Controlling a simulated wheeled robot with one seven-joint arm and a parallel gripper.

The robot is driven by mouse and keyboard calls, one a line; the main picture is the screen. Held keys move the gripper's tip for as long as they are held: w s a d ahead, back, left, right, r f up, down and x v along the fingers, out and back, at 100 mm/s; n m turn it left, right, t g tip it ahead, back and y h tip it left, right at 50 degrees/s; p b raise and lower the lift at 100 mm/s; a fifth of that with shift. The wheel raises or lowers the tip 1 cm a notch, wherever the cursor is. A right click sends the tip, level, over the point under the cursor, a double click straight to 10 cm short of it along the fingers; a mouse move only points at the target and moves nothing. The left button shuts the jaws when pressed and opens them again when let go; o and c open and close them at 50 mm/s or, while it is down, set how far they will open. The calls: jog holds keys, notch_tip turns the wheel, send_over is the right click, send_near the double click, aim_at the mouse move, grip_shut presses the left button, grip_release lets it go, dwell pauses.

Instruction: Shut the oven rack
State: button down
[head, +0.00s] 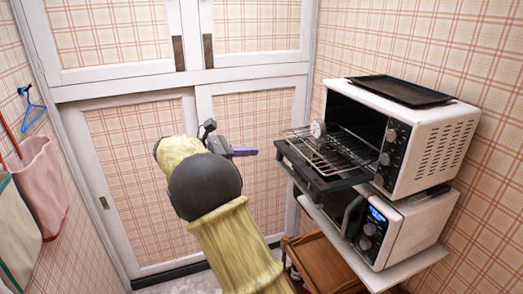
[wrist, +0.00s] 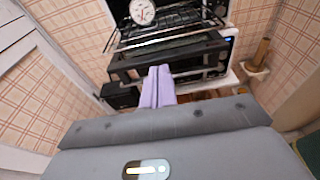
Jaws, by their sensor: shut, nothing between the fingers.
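The oven rack (head: 325,152) is a wire rack sticking out of the front of the white toaster oven (head: 430,140). It also shows in the wrist view (wrist: 180,36), with a round dial thermometer (wrist: 142,11) on it. The dark oven door (head: 318,178) is folded down below the rack. My gripper (head: 244,152) has purple fingers and is shut and empty, to the left of the rack in the head view. In the wrist view the fingers (wrist: 158,80) point toward the door's front edge; I cannot tell whether they touch it.
A black tray (head: 400,91) lies on top of the oven. A white microwave (head: 400,228) stands on a shelf below it, above a wooden crate (head: 327,262). Bags (head: 40,185) hang on the left wall. White cabinet doors (head: 140,165) close off the back.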

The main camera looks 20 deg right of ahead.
jog(key=d+f+p, duration=0.2)
jog(key=d+p, duration=0.3)
jog(key=d, duration=0.7)
jog(key=shift+w+d+f, duration=0.2)
jog(key=shift+d+f, duration=0.1)
jog(key=shift+d, duration=0.05)
jog(key=shift+w, duration=0.15)
